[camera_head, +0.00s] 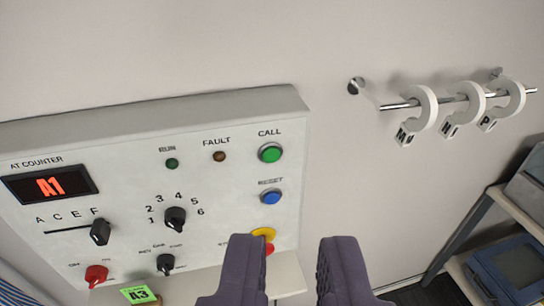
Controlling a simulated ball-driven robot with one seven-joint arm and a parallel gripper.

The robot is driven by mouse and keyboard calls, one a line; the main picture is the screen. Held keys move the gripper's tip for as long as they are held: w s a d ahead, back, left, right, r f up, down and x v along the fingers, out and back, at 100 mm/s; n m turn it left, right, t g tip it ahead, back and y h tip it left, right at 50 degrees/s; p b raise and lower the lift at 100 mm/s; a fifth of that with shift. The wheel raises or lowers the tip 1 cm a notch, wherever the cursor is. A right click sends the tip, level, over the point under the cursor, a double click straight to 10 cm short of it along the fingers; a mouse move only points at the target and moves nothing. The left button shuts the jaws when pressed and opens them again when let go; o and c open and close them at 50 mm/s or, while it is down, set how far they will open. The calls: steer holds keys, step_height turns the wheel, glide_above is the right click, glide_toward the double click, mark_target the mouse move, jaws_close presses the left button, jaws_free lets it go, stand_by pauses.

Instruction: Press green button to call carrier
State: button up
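The green button (270,153) sits under the CALL label at the upper right of a white control panel (120,137). The panel is on the wall at the left of the view. My gripper (294,250) is at the bottom of the view, with its two dark fingers apart and nothing seen between them. It appears below and a little right of the green button, apart from it in the picture. The panel's display (50,185) reads A1. The left finger partly covers a yellow and red control (264,236).
A blue RESET button (270,197) is below the green one. Knobs, including a numbered dial (175,218), fill the panel's middle and left. A wall rail (450,99) with white lettered rings is at the upper right. A shelf (500,240) with bins stands at the lower right.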

jaws_close()
stand_by(1.3)
